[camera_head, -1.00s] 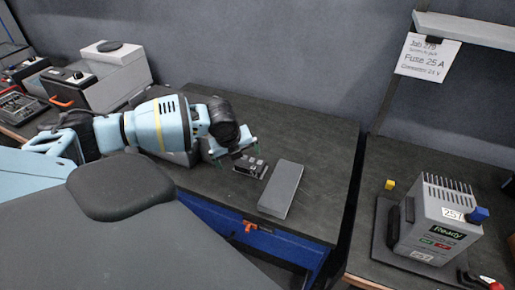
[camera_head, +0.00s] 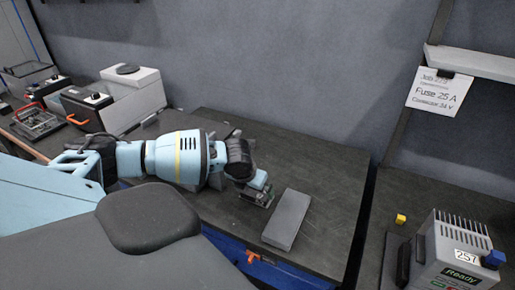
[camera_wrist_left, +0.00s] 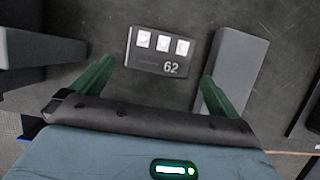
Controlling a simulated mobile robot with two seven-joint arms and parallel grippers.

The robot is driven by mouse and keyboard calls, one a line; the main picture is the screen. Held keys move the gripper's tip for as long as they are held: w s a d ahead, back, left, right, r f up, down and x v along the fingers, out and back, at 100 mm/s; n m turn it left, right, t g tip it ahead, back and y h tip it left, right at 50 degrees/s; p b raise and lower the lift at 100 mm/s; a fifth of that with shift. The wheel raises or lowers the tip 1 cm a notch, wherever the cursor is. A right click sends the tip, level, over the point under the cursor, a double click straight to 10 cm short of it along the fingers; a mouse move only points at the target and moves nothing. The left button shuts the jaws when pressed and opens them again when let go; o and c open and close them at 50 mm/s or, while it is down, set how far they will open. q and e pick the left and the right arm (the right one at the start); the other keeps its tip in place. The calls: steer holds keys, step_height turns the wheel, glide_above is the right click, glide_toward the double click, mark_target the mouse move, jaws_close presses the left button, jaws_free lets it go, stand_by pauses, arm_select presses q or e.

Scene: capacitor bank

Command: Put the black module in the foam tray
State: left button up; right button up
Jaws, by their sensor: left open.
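The black module (camera_wrist_left: 158,52), marked 62 with three white squares on top, lies on the dark bench in the left wrist view. In the head view it is mostly hidden by my left gripper (camera_head: 262,194). In the left wrist view the left gripper (camera_wrist_left: 158,74) is open, its green fingers apart on either side of the module's near part. I cannot make out a foam tray for certain.
A grey device (camera_head: 458,250) labelled 257 with a Ready display stands on the right bench, near a small yellow cube (camera_head: 401,219). A gap separates the two benches. Several boxy devices stand at the far left. A paper sign (camera_head: 438,92) hangs at the upper right.

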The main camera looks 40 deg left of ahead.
arm_select(q)
steer(key=shift+w+x, duration=0.15)
steer(key=shift+x, duration=1.1)
steer(key=shift+w+x, duration=0.2)
steer(key=shift+x, duration=1.1)
steer(key=shift+a+r, duration=0.1)
steer(key=shift+r, duration=0.1)
steer(key=shift+c, duration=0.3)
steer(key=c, duration=1.1)
steer(key=shift+c, duration=0.2)
steer(key=shift+r, duration=0.1)
steer(key=shift+r, duration=0.5)
step_height(320, 180, up, 2)
steer(key=shift+r, duration=0.2)
steer(key=s+d, duration=0.3)
steer(key=s, duration=0.1)
steer(key=s+d+r, duration=0.1)
steer(key=s+d, duration=0.2)
steer(key=s, duration=0.1)
steer(key=s+d, duration=0.3)
steer(key=s, duration=0.2)
steer(key=shift+d+r, duration=0.2)
